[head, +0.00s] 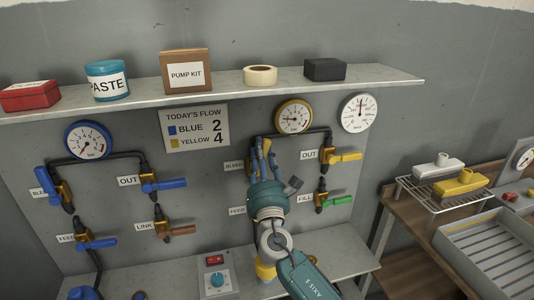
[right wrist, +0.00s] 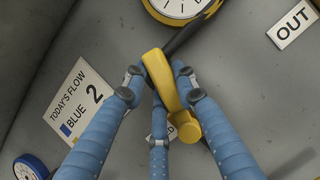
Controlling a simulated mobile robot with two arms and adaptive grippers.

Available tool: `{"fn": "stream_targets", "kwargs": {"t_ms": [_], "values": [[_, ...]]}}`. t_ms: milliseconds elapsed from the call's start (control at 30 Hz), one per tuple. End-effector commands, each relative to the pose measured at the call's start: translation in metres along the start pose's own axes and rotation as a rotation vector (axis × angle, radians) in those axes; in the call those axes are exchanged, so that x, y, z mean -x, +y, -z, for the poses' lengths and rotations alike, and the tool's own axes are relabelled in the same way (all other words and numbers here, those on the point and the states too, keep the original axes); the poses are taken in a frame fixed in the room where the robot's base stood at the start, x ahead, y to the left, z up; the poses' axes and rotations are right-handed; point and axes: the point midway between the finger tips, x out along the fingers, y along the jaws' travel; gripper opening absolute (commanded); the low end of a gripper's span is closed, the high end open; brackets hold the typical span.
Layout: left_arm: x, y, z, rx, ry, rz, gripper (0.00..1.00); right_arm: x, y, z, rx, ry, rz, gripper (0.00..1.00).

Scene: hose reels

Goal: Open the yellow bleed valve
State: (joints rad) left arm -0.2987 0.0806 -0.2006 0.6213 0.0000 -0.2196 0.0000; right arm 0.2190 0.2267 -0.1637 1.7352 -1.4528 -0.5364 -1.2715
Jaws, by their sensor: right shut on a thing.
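The yellow bleed valve's handle (right wrist: 163,85) stands between my right gripper's fingers in the right wrist view, with a rounded yellow end at its lower right. My right gripper (head: 263,147) has blue fingers and is shut on this handle, below the yellow-rimmed gauge (head: 294,117). The fingers also show around the handle in the right wrist view (right wrist: 160,82). In the head view my gripper hides most of the valve; the bleed label (head: 234,165) shows just left of it. My left gripper is not in view.
The yellow OUT valve handle (head: 346,157) and green FILL handle (head: 335,202) are close on the right. Blue-handled valves (head: 163,185) are on the left. A shelf (head: 215,92) runs above with boxes and tape. A bench (head: 345,263) lies below. A wire rack (head: 432,197) stands right.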

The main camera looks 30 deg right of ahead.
Motion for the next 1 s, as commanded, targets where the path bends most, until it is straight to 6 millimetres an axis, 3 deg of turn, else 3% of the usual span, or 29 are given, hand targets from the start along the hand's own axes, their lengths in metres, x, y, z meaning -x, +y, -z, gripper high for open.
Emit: {"fn": "stream_targets", "kwargs": {"t_ms": [33,400,1000], "values": [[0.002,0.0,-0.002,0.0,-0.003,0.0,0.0,-0.005,0.004,-0.011,0.039,-0.018,-0.018,0.0],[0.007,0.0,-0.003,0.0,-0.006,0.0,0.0,-0.003,0.019,-0.007,0.25,-0.019,-0.102,0.0],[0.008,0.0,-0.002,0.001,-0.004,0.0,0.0,-0.003,0.023,-0.005,0.321,-0.02,-0.127,0.0]]}}
